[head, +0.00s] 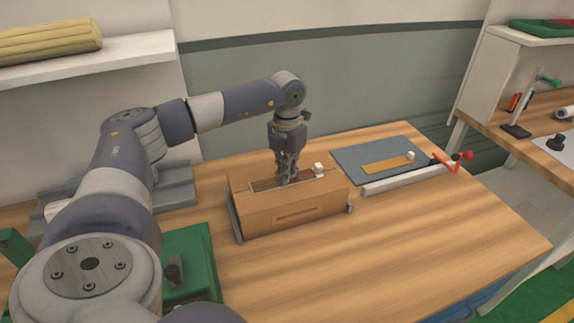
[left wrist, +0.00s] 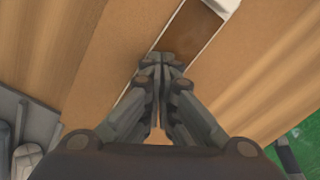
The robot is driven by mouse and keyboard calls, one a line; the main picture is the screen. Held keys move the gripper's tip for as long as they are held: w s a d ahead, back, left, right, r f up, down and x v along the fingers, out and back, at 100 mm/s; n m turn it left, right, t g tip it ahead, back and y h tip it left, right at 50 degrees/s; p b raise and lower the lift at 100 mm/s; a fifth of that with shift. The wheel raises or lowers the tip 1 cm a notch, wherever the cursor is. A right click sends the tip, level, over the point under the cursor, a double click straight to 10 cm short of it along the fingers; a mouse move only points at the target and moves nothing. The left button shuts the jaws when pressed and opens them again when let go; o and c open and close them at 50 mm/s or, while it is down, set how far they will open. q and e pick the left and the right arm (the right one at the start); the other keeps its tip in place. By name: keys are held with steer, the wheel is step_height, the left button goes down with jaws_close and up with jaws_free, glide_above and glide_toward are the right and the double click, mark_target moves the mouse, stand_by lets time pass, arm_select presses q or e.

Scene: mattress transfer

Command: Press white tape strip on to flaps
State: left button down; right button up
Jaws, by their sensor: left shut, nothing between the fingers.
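A brown cardboard box (head: 290,212) stands on the wooden table. A long darker brown band edged in white (head: 262,185) runs along the middle of its top, between the flaps. It also shows in the left wrist view (left wrist: 190,34), with a white piece at its top end. A small white block (head: 319,169) sits at the right end of the band. My left gripper (head: 286,181) points down with shut, empty fingers at the middle of the band. In the left wrist view its fingertips (left wrist: 162,62) cover part of the band; I cannot tell whether they touch it.
A blue-grey mat (head: 372,146) with an orange-brown strip (head: 386,164) and a white block lies right of the box. A pale bar (head: 405,180) with a red handle lies before it. A green fixture (head: 190,262) is at the front left. The front right tabletop is clear.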

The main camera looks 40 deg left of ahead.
arm_select(q)
step_height(320, 180, up, 5)
steer(key=p, duration=0.4)
steer(key=shift+r, duration=0.2)
steer(key=shift+r+p, duration=0.8)
steer(key=shift+f, duration=0.1)
